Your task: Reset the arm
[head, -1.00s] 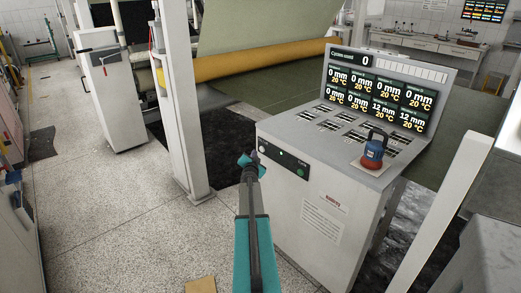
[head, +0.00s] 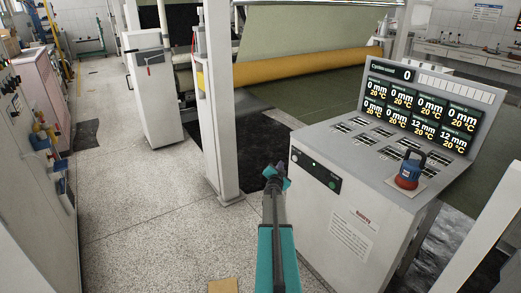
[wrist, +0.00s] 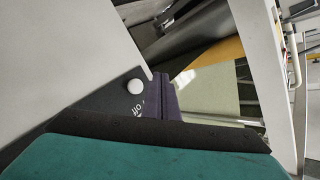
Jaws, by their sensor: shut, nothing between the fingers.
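My arm (head: 278,255), teal and dark, reaches up from the bottom of the head view. My gripper (head: 275,172) is at its end, small in this view, just left of the console's front panel. Its fingers are together and hold nothing. In the wrist view the dark fingers (wrist: 165,97) show beyond the teal and black wrist housing. The grey control console (head: 345,195) stands right of the arm. Its black panel (head: 316,170) carries a green light and buttons; a white button (wrist: 134,86) shows beside the fingers in the wrist view. I cannot tell whether they touch.
A white post (head: 219,110) and a white cabinet (head: 150,90) stand behind left. The speckled floor (head: 150,200) at left is mostly clear.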

